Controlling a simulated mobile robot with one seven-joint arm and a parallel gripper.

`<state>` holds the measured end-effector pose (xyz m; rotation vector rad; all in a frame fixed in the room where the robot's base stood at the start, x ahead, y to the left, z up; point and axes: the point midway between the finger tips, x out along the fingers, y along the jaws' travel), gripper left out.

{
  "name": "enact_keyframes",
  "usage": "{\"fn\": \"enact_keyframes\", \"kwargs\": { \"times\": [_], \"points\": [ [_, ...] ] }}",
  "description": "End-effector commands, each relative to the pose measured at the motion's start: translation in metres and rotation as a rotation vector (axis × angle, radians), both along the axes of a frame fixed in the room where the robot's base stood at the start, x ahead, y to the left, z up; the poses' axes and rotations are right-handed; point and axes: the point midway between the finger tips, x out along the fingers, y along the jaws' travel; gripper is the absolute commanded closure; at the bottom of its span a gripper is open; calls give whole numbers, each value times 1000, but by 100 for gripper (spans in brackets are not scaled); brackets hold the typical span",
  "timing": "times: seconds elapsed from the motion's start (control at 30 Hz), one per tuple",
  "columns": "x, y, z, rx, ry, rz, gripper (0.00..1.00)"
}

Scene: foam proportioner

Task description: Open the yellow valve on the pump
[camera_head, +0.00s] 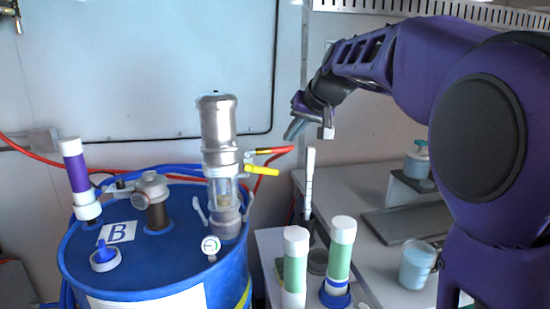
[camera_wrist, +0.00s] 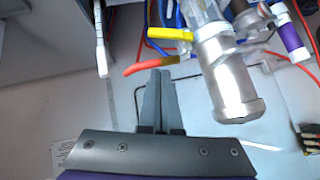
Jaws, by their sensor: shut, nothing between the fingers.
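The pump (camera_head: 219,145) is a silver cylinder with a clear section, standing upright on a blue drum (camera_head: 150,265). The yellow valve handle (camera_head: 262,170) sticks out to the right from the pump's side, just below a red hose end (camera_head: 272,151). My gripper (camera_head: 291,130) is right of the pump, above and to the right of the yellow handle, and apart from it. In the wrist view, my gripper (camera_wrist: 160,76) is shut and empty. The yellow handle (camera_wrist: 171,33) lies beyond its fingertips, and the pump (camera_wrist: 225,75) is to the right.
A white stick-like tool (camera_head: 309,180) stands upright right of the handle. Green-and-white bottles (camera_head: 295,262) stand on the grey counter (camera_head: 290,180). The wall is behind.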

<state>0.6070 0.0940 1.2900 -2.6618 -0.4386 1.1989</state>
Motion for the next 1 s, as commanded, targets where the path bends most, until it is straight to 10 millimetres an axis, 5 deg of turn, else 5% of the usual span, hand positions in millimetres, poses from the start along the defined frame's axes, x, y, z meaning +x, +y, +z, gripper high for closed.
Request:
{"fn": "enact_keyframes", "kwargs": {
  "times": [0.1, 0.27, 0.7, 1.0],
  "points": [
    [-3, -2, 12, -21, -34, -7, 100],
    [5, 2, 4, -25, -35, -7, 100],
    [63, 31, -57, -23, -33, -7, 100],
    [60, 39, -91, -23, -36, -8, 100]
  ]
}}
